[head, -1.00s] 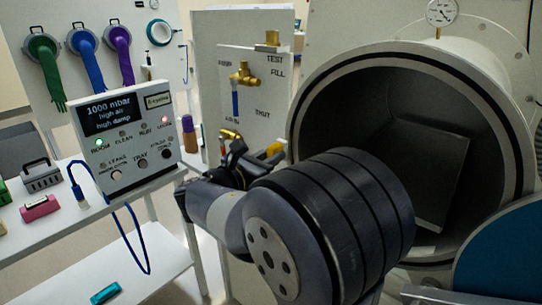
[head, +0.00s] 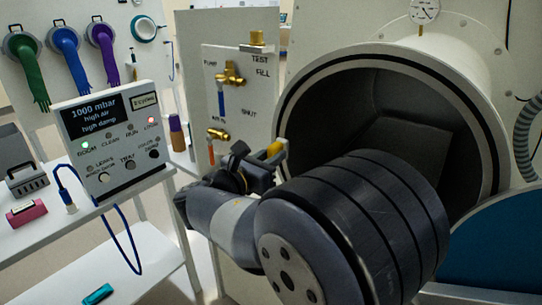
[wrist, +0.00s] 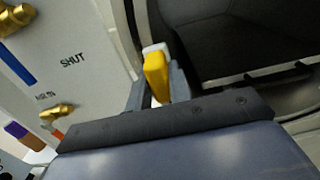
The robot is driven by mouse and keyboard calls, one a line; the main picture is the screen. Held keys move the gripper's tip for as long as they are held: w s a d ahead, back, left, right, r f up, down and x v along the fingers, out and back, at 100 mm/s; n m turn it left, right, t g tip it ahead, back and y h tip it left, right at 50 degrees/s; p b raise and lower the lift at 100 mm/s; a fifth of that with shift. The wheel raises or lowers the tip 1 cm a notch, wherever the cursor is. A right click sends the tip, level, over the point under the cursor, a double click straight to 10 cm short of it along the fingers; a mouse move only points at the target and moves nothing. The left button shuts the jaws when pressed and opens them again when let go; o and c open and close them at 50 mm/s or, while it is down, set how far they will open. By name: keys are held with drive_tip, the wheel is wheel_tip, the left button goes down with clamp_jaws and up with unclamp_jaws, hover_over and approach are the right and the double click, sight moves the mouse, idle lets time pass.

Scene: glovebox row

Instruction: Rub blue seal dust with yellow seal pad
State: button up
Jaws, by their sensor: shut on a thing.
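My gripper (head: 276,152) is shut on the yellow seal pad (head: 273,148), which has a pale end. In the wrist view the pad (wrist: 156,75) stands up between the two grey fingers. In the head view the gripper is at the left edge of the large round port (head: 292,112), with a valve panel behind it to the left. I cannot tell whether the pad touches anything. A blue round door (head: 492,248) stands open at the lower right, partly cut off. I cannot make out any blue seal dust in either view.
A valve panel (head: 240,95) with brass valves stands left of the port. A control box (head: 110,143) sits on a white shelf at the left, with a blue cable. Gloves hang behind it. A grey hose (head: 527,135) is at the right edge. My arm covers the port's lower part.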

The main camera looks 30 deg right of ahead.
drive_tip(key=shift+w+a+r+p, duration=0.7)
drive_tip(key=shift+w+p, duration=0.55)
drive_tip(key=shift+w, duration=0.65)
drive_tip(key=shift+s+d+f, duration=0.1)
drive_tip(key=shift+s+d, duration=0.15)
drive_tip(key=shift+s, duration=0.4)
drive_tip(key=shift+s+d+r, duration=0.1)
drive_tip(key=shift+s+d, duration=0.1)
drive_tip(key=shift+s, duration=0.5)
drive_tip(key=shift+s+d+f, duration=0.1)
drive_tip(key=shift+s+d, duration=0.15)
drive_tip(key=shift+s, duration=0.4)
drive_tip(key=shift+a, duration=0.1)
drive_tip(key=shift+p+v, duration=0.6)
drive_tip(key=shift+v, duration=2.3)
